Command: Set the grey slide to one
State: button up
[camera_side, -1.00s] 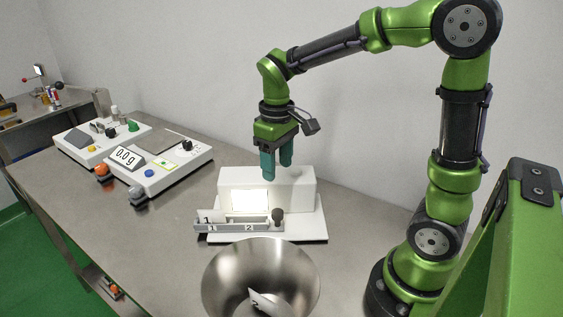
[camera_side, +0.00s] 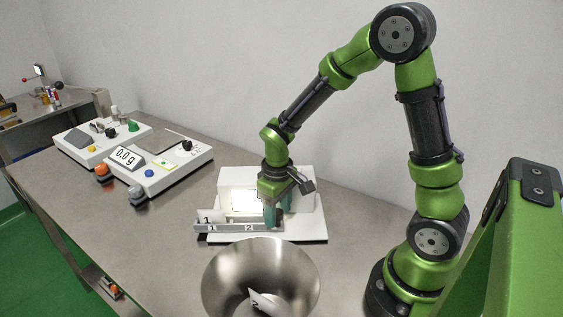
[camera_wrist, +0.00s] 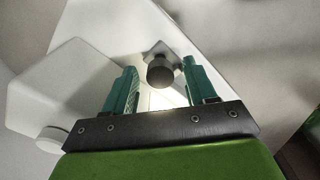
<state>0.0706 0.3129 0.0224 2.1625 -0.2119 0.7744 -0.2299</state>
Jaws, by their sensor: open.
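The grey slide (camera_side: 224,226) is a long grey bar on the front of the white device (camera_side: 308,182), with labels 1 at left and 2 right of its middle. Its dark round knob (camera_wrist: 160,74) shows in the wrist view between the two teal fingers. In the side view the knob is hidden behind my gripper (camera_side: 277,222), which is lowered at the right end of the slide. My gripper also shows in the wrist view (camera_wrist: 160,82), its fingers apart on either side of the knob, with gaps visible. A small card marked 1 (camera_side: 207,216) stands at the slide's left end.
A scale (camera_side: 165,167) reading 0.0 g, with knobs and buttons, stands at the left. The table (camera_side: 130,238) is clear at front left.

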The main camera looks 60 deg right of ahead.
jog(key=shift+c, duration=0.2)
grip_shut()
jog(key=s+d, duration=0.1)
jog(key=s, duration=0.1)
jog(key=s+d, duration=0.2)
jog(key=s, duration=0.1)
jog(key=s+d, duration=0.2)
jog(key=shift+s+d, duration=0.25)
jog(key=shift+s, duration=0.1)
jog(key=shift+o, duration=0.2)
grip_release()
jog(key=shift+r, duration=0.1)
